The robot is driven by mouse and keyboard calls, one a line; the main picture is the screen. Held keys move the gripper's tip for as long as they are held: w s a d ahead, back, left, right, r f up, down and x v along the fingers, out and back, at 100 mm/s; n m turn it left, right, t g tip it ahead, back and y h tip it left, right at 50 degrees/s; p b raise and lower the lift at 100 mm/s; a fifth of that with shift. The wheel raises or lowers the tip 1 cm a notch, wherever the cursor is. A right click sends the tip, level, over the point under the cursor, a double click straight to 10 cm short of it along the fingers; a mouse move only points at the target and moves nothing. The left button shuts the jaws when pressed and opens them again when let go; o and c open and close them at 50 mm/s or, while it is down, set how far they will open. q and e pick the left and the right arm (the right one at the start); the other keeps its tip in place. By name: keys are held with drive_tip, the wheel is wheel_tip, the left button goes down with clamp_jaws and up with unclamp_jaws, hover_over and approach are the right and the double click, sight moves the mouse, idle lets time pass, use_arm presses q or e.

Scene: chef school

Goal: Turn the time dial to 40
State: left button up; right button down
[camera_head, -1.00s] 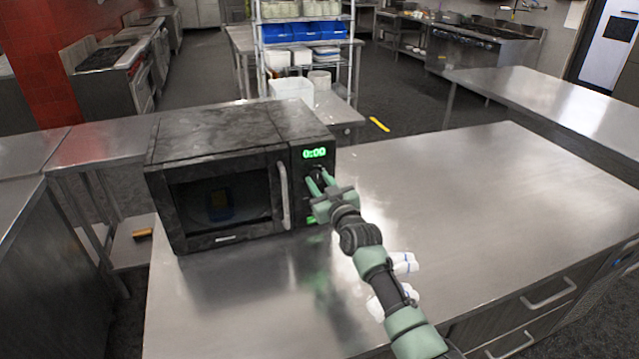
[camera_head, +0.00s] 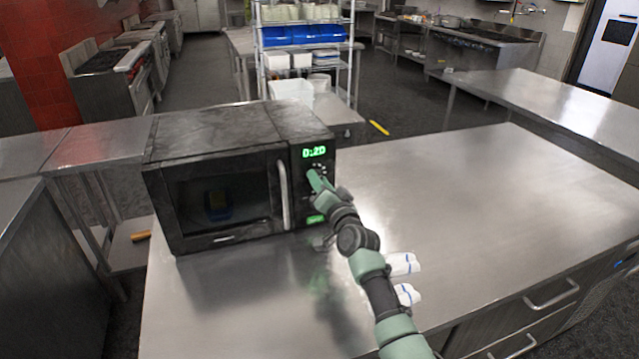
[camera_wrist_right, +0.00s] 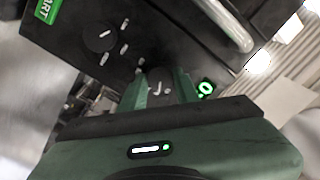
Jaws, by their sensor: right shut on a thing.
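The black microwave (camera_head: 215,135) stands on the steel counter with its door closed. Its green display (camera_head: 314,152) reads 0:20 in the head view, up from the control panel's dial. My right gripper (camera_head: 314,178) is at the upper dial, just under the display, and is shut on it. In the right wrist view the gripper's green fingers (camera_wrist_right: 160,88) sit on both sides of the time dial (camera_wrist_right: 158,86), whose white mark shows between them. A second dial (camera_wrist_right: 101,37) and the green START button (camera_wrist_right: 46,8) are clear of the fingers. My left gripper is not in view.
The steel counter (camera_head: 480,210) is bare to the right of the microwave. White rolled cloths with blue stripes (camera_head: 405,264) lie near my right arm. The microwave's door handle (camera_head: 284,195) is just left of the gripper.

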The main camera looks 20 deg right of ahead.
drive_tip(key=m+p, duration=0.1)
drive_tip(key=m, duration=1.1)
drive_tip(key=shift+f+m+h, duration=0.15)
drive_tip(key=shift+m+h, duration=0.15)
drive_tip(key=shift+h, duration=0.1)
drive_tip(key=c, duration=1)
unclamp_jaws()
drive_tip(key=shift+c, duration=0.2)
drive_tip(key=shift+s, duration=0.15)
